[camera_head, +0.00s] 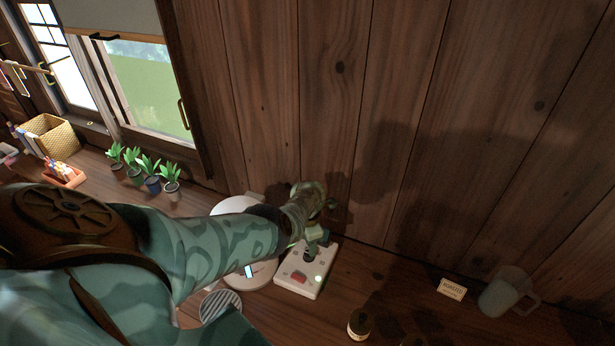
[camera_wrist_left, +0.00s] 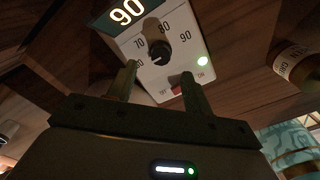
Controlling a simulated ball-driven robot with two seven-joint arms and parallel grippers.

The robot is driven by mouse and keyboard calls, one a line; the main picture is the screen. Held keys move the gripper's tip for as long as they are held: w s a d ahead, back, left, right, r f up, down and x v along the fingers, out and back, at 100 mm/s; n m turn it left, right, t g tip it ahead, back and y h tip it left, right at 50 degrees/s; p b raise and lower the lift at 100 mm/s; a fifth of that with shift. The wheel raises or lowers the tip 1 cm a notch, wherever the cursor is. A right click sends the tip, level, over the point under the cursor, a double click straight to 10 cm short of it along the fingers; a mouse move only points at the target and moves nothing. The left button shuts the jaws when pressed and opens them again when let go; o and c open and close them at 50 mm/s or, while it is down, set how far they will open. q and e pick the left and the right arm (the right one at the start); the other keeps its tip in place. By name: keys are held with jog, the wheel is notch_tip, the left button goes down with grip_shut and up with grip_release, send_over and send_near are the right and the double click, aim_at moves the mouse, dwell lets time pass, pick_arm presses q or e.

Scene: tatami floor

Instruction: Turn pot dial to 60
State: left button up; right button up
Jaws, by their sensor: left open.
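A white control box (camera_head: 296,283) stands on the wooden counter, with a red switch and a lit green light. In the left wrist view the box (camera_wrist_left: 177,68) has a black dial (camera_wrist_left: 159,52) with the marks 70, 80 and 90, and a display (camera_wrist_left: 127,11) reading 90. Another mark at the left is partly hidden by a finger. My left gripper (camera_head: 317,236) is over the box near the dial. In the left wrist view its open fingers (camera_wrist_left: 160,73) are apart, just short of the dial, with nothing between them. My right gripper is not in view.
A round white device (camera_head: 259,277) with a small blue display stands left of the box, partly behind my arm. A dark jar (camera_head: 359,325), a small card (camera_head: 451,289) and a clear mug (camera_head: 507,292) are to the right. Potted plants (camera_head: 171,180) line the window side. A wooden wall rises behind.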

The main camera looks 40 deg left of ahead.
pick_arm(q)
notch_tip(320, 180, up, 11)
jog(key=p, duration=0.6)
jog(key=shift+f, duration=0.2)
